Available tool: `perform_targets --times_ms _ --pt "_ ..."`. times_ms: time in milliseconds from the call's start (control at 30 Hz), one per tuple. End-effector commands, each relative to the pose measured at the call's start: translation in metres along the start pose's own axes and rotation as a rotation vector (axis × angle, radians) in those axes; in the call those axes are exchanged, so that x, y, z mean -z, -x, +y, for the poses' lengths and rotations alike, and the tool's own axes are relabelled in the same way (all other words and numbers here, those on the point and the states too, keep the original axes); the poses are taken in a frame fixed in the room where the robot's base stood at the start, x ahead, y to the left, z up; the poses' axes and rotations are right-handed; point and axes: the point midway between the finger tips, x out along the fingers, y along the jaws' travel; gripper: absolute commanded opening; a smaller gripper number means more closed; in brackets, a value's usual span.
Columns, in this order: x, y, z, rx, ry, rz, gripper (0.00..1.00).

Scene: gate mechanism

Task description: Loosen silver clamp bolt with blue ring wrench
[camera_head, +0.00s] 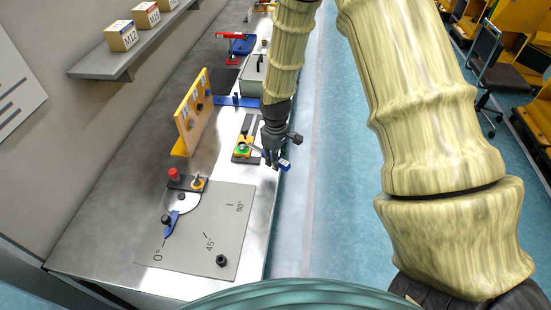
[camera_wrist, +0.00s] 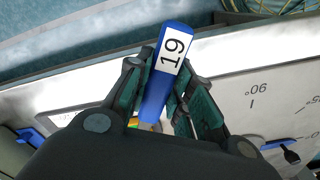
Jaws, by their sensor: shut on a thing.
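My gripper (camera_head: 272,155) is over the right edge of the bench, shut on a blue-handled wrench (camera_head: 285,165). In the wrist view my gripper (camera_wrist: 165,88) has its fingers on both sides of the blue handle (camera_wrist: 158,85), which bears a white label "19". The wrench's far end is hidden in the wrist view; in the head view it seems to lie toward a yellow and black holder (camera_head: 241,154) with a green ring. A small bolt-like part (camera_head: 197,183) with an orange base stands on the gate mechanism; I cannot tell whether it is the silver clamp bolt.
A yellow upright panel (camera_head: 193,112) stands behind, near a lidded box (camera_head: 252,75). A shelf (camera_head: 130,50) is on the left wall.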

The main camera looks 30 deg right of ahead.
Motion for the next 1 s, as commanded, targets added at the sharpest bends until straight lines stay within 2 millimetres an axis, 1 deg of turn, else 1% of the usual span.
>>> perform_targets --times_ms 900,933,1000 --pt "0.0 -0.0042 -0.0002 0.0 0.0 0.0 0.0" --pt "0.0 -0.0042 -0.0002 0.0 0.0 0.0 0.17" --pt "-0.0001 -0.0043 -0.0002 0.0 0.0 0.0 0.04"
